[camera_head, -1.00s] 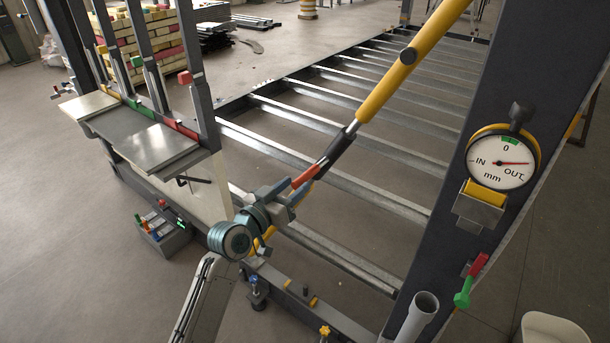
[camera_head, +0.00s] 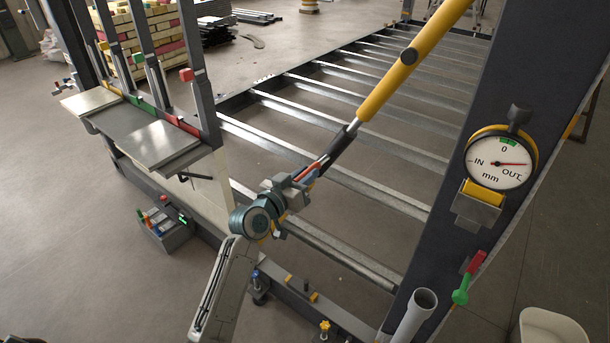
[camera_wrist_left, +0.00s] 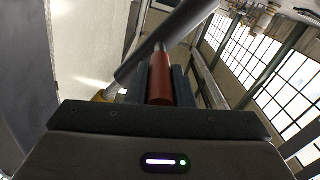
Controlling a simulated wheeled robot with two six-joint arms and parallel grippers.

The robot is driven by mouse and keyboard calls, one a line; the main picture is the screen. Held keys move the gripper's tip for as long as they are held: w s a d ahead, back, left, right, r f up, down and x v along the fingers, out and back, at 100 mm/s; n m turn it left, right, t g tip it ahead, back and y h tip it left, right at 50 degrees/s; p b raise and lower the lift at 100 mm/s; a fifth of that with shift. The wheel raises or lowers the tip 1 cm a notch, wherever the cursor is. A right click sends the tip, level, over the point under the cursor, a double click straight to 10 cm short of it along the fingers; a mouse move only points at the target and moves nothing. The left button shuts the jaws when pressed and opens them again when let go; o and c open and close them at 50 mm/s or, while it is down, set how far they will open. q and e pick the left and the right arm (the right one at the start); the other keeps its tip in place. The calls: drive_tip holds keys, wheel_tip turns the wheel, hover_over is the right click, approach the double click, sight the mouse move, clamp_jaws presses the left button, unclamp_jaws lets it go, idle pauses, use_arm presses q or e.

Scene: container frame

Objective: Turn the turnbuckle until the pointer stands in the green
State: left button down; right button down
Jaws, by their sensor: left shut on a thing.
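The turnbuckle is a long yellow tube (camera_head: 392,80) on a diagonal brace, with a thin bright rod and a dark sleeve (camera_head: 341,144) at its lower end. My left gripper (camera_head: 305,177) is shut on a red handle (camera_head: 312,171) by that sleeve. In the left wrist view the red handle (camera_wrist_left: 160,80) stands between the two jaws. The round dial gauge (camera_head: 485,174) hangs on the dark post at the right. Its green mark (camera_head: 508,142) is at the top by 0. Its red pointer (camera_head: 513,164) points right, above the word OUT, outside the green. My right gripper is not in view.
A dark frame with metal cross bars (camera_head: 350,174) lies under the brace. A grey shelf (camera_head: 145,136) with uprights stands at the left. A red and green lever (camera_head: 468,277) and a pale pipe (camera_head: 415,316) are at the lower right.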

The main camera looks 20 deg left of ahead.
use_arm(q)
drive_tip(key=w+a+r+m+g+h+b, duration=0.4)
drive_tip(key=w+a+m+g+h+b, duration=0.1)
drive_tip(key=g, duration=0.5)
drive_tip(key=shift+w+a+m+h+b, duration=0.4)
drive_tip(key=shift+m+h, duration=0.1)
drive_tip(key=shift+m, duration=0.3)
drive_tip(key=c, duration=1.3)
unclamp_jaws()
drive_tip(key=shift+d, duration=0.1)
